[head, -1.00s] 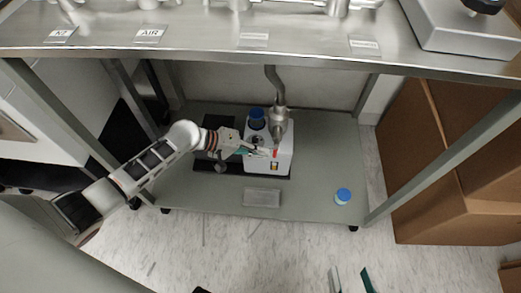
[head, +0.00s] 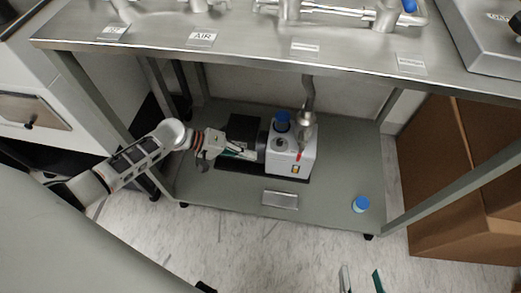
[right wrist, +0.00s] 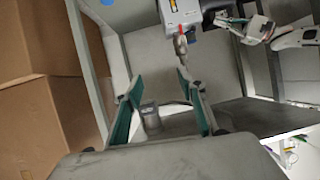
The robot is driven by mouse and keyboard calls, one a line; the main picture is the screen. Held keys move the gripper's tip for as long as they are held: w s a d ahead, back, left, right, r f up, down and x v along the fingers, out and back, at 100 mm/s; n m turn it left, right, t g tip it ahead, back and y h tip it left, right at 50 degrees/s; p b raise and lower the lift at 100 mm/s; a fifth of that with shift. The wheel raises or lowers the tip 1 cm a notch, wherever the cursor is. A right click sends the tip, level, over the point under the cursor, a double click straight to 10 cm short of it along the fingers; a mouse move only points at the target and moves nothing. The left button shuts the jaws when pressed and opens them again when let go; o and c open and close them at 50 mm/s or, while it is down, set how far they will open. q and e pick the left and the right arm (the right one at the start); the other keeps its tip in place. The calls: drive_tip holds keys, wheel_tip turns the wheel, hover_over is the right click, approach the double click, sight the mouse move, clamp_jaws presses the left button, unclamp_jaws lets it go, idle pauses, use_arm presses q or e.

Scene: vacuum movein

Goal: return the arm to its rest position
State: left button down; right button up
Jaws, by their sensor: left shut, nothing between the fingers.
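A white vacuum pump (head: 291,157) with a dark motor part at its left stands on the lower shelf, a metal hose fitting (head: 306,117) above it. My left gripper (head: 250,155) is shut and empty, just left of the pump's white body and in front of its dark part. I cannot tell whether it touches the pump. In the right wrist view the left gripper (right wrist: 243,28) shows at the top, beside the pump (right wrist: 184,10). My right gripper (right wrist: 160,83) is open and empty. Its teal-padded fingertips also show at the bottom of the head view (head: 361,276).
The steel tabletop (head: 260,40) overhangs the pump, with table legs at both sides. Cardboard boxes (head: 455,185) stand at the right. The floor in front is clear.

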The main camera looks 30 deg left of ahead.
use_arm(q)
drive_tip(key=shift+s+a, duration=0.1)
drive_tip(key=shift+a, duration=0.2)
use_arm(e)
drive_tip(key=shift+s+f, duration=0.25)
drive_tip(key=shift+f, duration=0.05)
